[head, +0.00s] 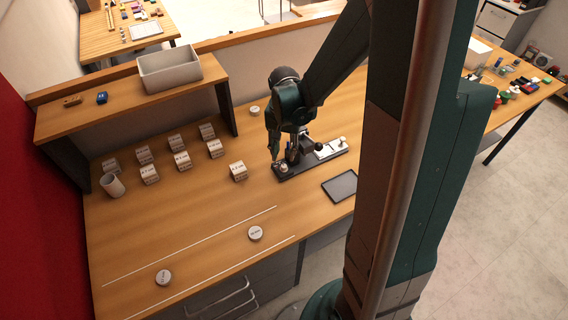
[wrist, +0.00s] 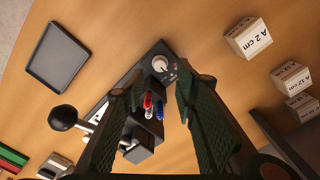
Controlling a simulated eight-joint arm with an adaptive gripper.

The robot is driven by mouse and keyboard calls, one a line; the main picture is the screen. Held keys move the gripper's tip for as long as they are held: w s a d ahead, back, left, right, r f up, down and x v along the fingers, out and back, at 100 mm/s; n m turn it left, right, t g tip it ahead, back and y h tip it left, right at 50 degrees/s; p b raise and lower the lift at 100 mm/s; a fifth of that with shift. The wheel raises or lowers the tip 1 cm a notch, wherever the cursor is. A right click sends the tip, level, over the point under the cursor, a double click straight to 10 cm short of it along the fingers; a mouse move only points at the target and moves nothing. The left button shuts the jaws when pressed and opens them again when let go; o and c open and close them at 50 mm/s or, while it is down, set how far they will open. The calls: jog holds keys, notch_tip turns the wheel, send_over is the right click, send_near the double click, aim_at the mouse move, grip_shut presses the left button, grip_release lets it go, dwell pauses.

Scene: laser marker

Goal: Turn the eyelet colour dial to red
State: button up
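A pale round dial (wrist: 160,63) sits at the end of a dark, narrow base (wrist: 122,88) in the wrist view. Small coloured marks, one of them red, show beside it, but which one it points at is too small to tell. The dial also shows in the head view (head: 283,169), at the near-left end of the base. My gripper (wrist: 161,74) is open, its two green fingers apart on either side of the dial in the picture. Nothing is between the fingers. Whether they touch the dial cannot be told. In the head view my gripper (head: 279,157) points down at that end.
Red, white and blue pieces (wrist: 152,106) stand on the base by a dark block. A lever with a black ball (wrist: 63,118) rises beside them. A dark tray (head: 341,186) lies to the right. Labelled blocks (head: 238,171) stand to the left. The front left table is mostly clear.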

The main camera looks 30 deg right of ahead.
aim_at(284, 165)
jog(key=shift+f, duration=3.3)
jog(key=c, duration=0.9)
